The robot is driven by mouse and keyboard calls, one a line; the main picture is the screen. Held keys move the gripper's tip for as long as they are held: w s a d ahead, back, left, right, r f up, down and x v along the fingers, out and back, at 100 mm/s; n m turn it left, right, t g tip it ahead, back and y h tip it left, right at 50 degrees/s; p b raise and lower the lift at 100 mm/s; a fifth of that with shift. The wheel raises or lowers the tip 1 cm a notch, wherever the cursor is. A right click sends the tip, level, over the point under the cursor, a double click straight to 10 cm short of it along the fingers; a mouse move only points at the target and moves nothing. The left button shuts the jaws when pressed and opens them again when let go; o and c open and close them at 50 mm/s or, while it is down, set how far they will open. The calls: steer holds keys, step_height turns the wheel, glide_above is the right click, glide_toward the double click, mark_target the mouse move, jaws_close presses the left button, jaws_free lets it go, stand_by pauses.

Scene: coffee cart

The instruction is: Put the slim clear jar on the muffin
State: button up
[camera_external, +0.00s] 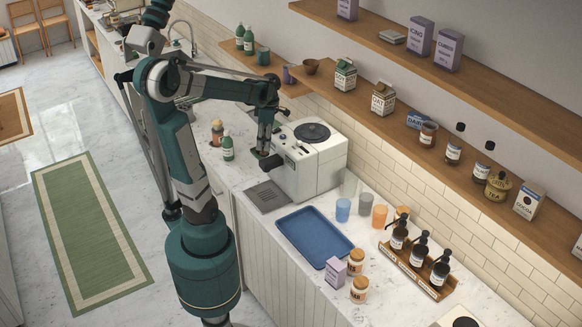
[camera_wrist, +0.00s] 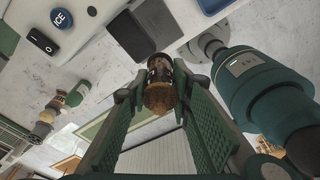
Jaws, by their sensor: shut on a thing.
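My gripper (camera_external: 264,147) hangs beside the white machine, above the counter's left part. In the wrist view its two green fingers (camera_wrist: 155,97) are shut on a slim jar-like thing (camera_wrist: 158,84), which I take for the slim clear jar. It has a see-through, dark-looking body and a tan end facing the camera. In the external view it is hidden or too small to make out. A small brown-and-orange item (camera_external: 217,131) stands on the counter left of my gripper; it also shows in the wrist view (camera_wrist: 46,116). I cannot tell whether it is the muffin.
A green bottle (camera_external: 228,148) stands near that item. The white machine (camera_external: 318,168) is close on my gripper's right, with a grey drip tray (camera_external: 267,196) in front. A blue tray (camera_external: 314,237), cups (camera_external: 343,211) and jars (camera_external: 356,262) stand further along. Shelves line the wall.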

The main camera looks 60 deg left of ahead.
steer(key=w+a+n+b, duration=0.1)
steer(key=w+a, duration=0.2)
steer(key=a, duration=0.5)
steer(key=w+a+n, duration=0.1)
steer(key=w+a, duration=0.2)
steer(key=a, duration=0.4)
steer(key=n+b, duration=0.4)
steer(key=n, duration=0.2)
glide_above(217, 121)
steer(key=shift+h, duration=0.4)
step_height(217, 121, down, 4)
steer(key=shift+a+f, duration=0.1)
steer(key=shift+a, duration=0.05)
step_height(217, 121, down, 6)
steer(key=shift+f, duration=0.15)
steer(key=shift+f+p, duration=0.4)
steer(key=shift+f, duration=1.4)
